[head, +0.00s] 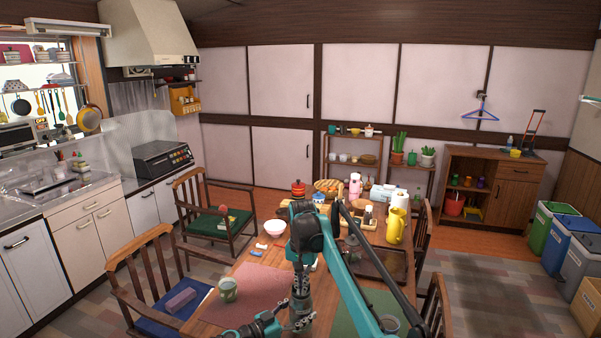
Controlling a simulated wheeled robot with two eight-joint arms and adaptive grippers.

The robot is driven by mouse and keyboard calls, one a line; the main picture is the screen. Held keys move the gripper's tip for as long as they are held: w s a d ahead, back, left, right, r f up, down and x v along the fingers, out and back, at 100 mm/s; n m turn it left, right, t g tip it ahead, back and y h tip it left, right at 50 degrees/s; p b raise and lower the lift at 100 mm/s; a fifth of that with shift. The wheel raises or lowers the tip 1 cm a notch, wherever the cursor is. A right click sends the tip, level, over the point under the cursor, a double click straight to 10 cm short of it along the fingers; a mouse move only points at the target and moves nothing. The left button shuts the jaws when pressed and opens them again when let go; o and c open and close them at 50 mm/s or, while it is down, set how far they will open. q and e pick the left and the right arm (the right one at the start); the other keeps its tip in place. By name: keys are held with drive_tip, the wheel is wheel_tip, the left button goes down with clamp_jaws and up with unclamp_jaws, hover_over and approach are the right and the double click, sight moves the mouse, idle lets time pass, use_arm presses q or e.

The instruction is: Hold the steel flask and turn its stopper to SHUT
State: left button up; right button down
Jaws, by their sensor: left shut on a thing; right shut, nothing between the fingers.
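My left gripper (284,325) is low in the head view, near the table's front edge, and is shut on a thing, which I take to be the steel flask. The flask is small and mostly hidden among the dark gripper parts, so its stopper and any SHUT mark cannot be made out. My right gripper (301,314) hangs down from above, close beside the left one, shut with nothing between its fingers. Whether it touches the stopper cannot be told.
A white bowl (275,227), a yellow jug (396,226) and several other items stand farther back. Chairs flank the table.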

drive_tip(key=shift+a, duration=0.55)
drive_tip(key=shift+a, duration=0.15)
drive_tip(key=shift+w+a, duration=0.35)
drive_tip(key=shift+a, duration=0.1)
drive_tip(key=shift+s+a, duration=0.1)
drive_tip(key=shift+a, duration=0.05)
drive_tip(key=shift+s+a, duration=0.15)
idle(0.5)
drive_tip(key=s+d+r, duration=0.1)
drive_tip(key=d+r, duration=0.2)
drive_tip(key=r, duration=0.4)
wheel_tip(320, 180, down, 7)
drive_tip(key=shift+s, duration=0.2)
